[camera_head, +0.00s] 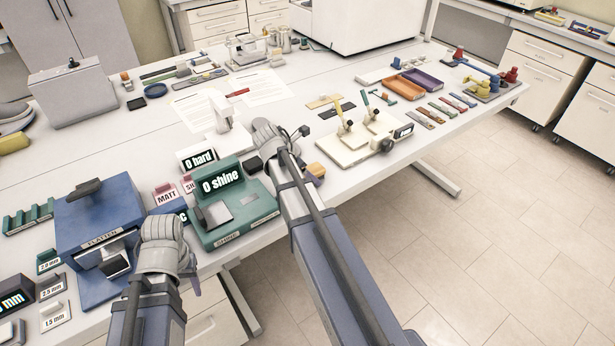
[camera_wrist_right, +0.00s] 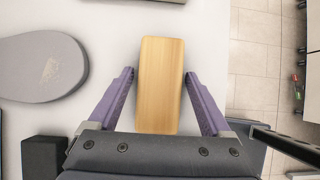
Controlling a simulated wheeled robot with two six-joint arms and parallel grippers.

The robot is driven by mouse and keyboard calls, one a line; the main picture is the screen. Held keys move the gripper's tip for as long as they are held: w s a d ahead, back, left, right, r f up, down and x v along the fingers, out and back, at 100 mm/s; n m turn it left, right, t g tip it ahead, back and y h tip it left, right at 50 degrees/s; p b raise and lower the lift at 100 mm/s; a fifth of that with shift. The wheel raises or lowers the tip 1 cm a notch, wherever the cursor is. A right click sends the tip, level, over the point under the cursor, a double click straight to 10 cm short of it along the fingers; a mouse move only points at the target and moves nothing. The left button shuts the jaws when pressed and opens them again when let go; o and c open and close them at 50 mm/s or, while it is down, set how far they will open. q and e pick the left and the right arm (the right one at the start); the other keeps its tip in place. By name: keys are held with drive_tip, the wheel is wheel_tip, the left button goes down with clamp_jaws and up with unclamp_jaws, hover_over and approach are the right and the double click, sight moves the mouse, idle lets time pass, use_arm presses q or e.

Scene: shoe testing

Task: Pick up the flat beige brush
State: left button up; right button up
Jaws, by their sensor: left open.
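A flat, beige, wood-coloured block (camera_wrist_right: 160,85) lies on the white table in the right wrist view; I take it for the brush, and no bristles show. Its tan end also shows beside my right arm in the head view (camera_head: 316,170). My right gripper (camera_wrist_right: 159,74) is open, its purple fingers on either side of the block with narrow gaps. In the head view my right arm hides most of that gripper. My left gripper (camera_head: 190,283) is at the lower left, in front of the blue press; only a bit of a purple finger shows.
The table's front edge and floor lie just right of the block. A grey rounded pad (camera_wrist_right: 42,68) and a dark block (camera_wrist_right: 44,163) are to its left. The green shine tester (camera_head: 232,205) and blue press (camera_head: 97,215) stand left of my right arm; a cream board (camera_head: 350,150) is beyond.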

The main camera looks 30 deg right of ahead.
drive_tip(key=c, duration=1.2)
drive_tip(key=shift+r, duration=0.15)
wheel_tip(320, 180, up, 10)
drive_tip(key=p, duration=1)
drive_tip(key=o, duration=0.8)
drive_tip(key=shift+c, duration=0.2)
drive_tip(key=c, duration=0.6)
drive_tip(key=shift+o, duration=0.2)
